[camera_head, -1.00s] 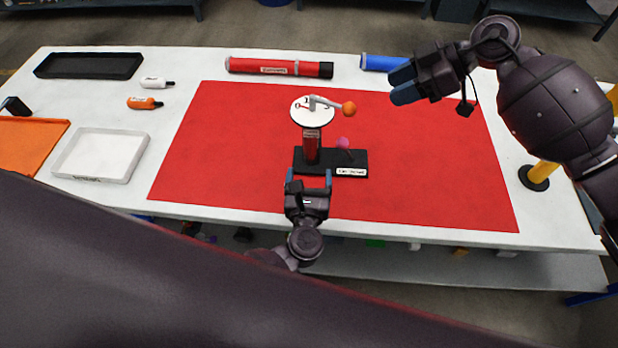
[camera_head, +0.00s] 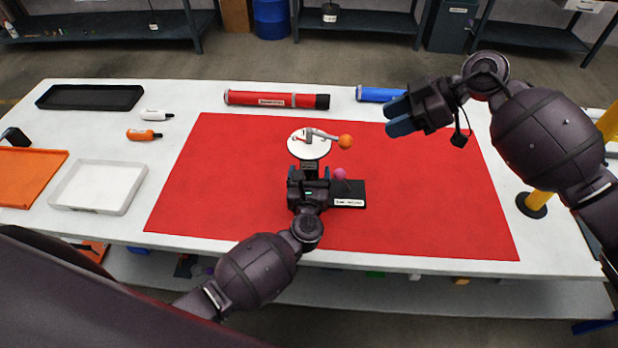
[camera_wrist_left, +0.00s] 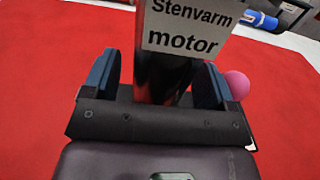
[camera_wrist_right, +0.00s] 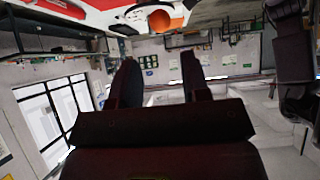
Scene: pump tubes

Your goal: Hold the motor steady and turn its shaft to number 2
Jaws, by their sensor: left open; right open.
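The motor stands upright on a black base (camera_head: 352,194) on the red mat. Its white round dial (camera_head: 308,146) is on top, with a grey crank ending in an orange knob (camera_head: 345,141) that points right. The dial numbers are too small to read surely. My left gripper (camera_head: 308,174) is at the front of the motor column. In the left wrist view, its open blue fingers (camera_wrist_left: 162,80) stand on both sides of the dark column, below the label "Stenvarm motor" (camera_wrist_left: 185,28). My right gripper (camera_head: 397,116) is open and empty, right of the knob and apart from it.
A pink ball (camera_head: 340,173) sits by the column above the base. A red tube (camera_head: 275,99) and a blue tube (camera_head: 378,94) lie at the back. A white tray (camera_head: 100,187) and a black tray (camera_head: 90,97) are at left. The mat's right side is clear.

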